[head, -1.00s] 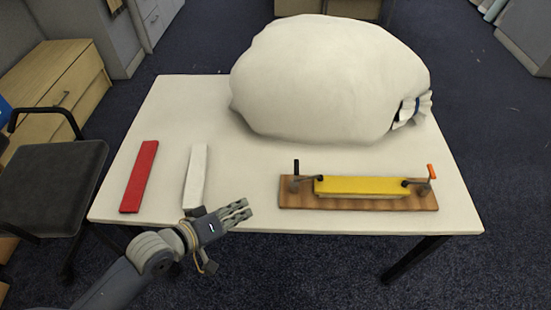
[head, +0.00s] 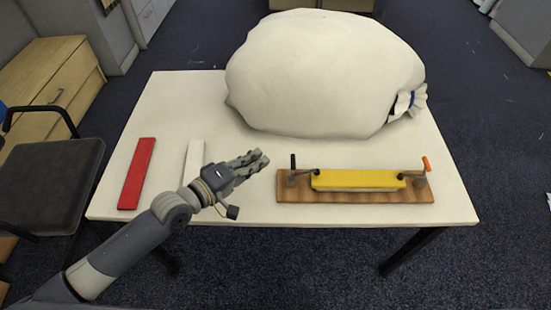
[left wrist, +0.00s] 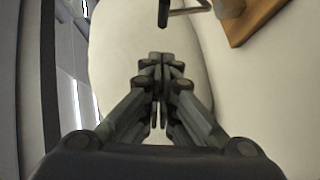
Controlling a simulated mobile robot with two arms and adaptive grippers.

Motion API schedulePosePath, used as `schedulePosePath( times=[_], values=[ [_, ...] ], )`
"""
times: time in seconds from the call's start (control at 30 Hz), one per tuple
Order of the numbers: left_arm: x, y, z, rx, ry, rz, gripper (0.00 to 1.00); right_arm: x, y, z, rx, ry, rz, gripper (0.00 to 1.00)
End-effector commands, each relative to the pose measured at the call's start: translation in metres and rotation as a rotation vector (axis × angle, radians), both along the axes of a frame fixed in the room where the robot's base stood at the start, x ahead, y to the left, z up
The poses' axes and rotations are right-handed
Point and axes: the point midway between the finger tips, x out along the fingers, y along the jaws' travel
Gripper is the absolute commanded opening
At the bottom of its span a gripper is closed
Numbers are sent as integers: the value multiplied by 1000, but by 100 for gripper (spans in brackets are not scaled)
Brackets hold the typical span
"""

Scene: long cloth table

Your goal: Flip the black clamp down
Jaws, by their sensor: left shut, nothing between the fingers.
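The black clamp (head: 293,161) is at the left end of a wooden board (head: 350,197), and its black handle stands upright. The black handle also shows at the top of the left wrist view (left wrist: 163,14). A yellow block (head: 358,180) lies on the board between the black clamp and an orange-handled clamp (head: 426,164) at the right end. My left gripper (head: 262,156) is shut and empty, to the left of the black handle and apart from it. My right gripper is not in view.
A red bar (head: 137,173) and a white bar (head: 193,160), partly behind my left arm, lie on the left of the white table (head: 250,212). A large white sack (head: 325,75) fills the back. The table right of the board is clear.

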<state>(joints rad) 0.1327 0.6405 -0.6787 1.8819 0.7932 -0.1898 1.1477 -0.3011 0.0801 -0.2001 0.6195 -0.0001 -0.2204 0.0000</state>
Motion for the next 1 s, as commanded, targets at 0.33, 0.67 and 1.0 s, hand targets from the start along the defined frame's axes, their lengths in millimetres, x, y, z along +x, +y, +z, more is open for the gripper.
schedulePosePath(
  times=[0.33,0.67,1.0],
  values=[
    [11,-42,-11,-1,1,0,0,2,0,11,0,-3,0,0],
    [11,-49,-15,2,-1,0,0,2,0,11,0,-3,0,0],
    [11,-51,-8,23,-1,1,0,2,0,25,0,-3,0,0]
  ],
)
